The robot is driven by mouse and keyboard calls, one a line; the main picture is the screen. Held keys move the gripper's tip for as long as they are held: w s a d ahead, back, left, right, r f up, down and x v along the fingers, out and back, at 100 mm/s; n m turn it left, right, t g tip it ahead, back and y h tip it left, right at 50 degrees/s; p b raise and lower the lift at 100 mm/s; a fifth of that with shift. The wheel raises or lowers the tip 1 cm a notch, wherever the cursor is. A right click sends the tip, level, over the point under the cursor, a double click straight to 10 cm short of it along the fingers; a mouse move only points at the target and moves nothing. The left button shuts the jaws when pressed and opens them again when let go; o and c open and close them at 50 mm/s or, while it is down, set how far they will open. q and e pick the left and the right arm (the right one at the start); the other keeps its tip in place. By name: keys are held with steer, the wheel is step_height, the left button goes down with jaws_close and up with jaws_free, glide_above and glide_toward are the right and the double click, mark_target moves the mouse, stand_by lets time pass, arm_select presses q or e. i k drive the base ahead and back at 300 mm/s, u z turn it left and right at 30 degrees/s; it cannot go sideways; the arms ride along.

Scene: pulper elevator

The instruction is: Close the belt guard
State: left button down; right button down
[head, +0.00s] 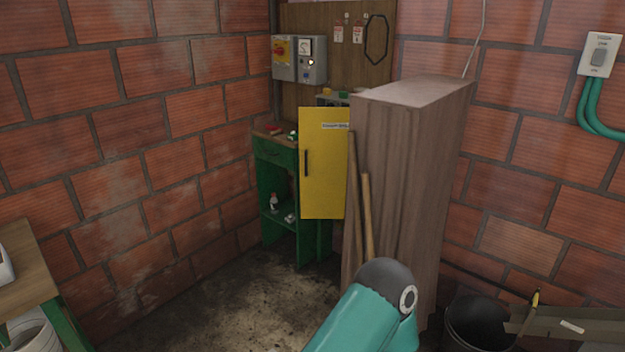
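A yellow panel (323,175) with a dark vertical handle (306,163) and a small white label near its top stands upright in the middle of the head view. It looks like the belt guard, swung out in front of a green frame. What lies behind it is mostly hidden, and a tall wooden cabinet (430,140) stands close on its right. A teal arm link of mine shows at the bottom, well short of the panel. Neither of my grippers is in view.
A green workbench (275,150) with a drawer and lower shelf stands left of the panel. Grey control boxes (300,60) hang on the wall. Wooden handles (367,215) lean on the cabinet. A black bucket (478,325) stands lower right. The stained floor (220,305) at centre left is clear.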

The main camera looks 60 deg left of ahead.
mark_target(323, 139)
steer(key=u, duration=0.05)
steer(key=k, duration=0.5)
steer(key=i, duration=0.15)
steer(key=u, duration=1.7)
steer(key=i, duration=0.9)
steer(key=z, duration=0.15)
steer(key=k, duration=0.85)
steer(key=u, duration=0.2)
steer(key=i, duration=0.85)
steer(key=z, duration=0.05)
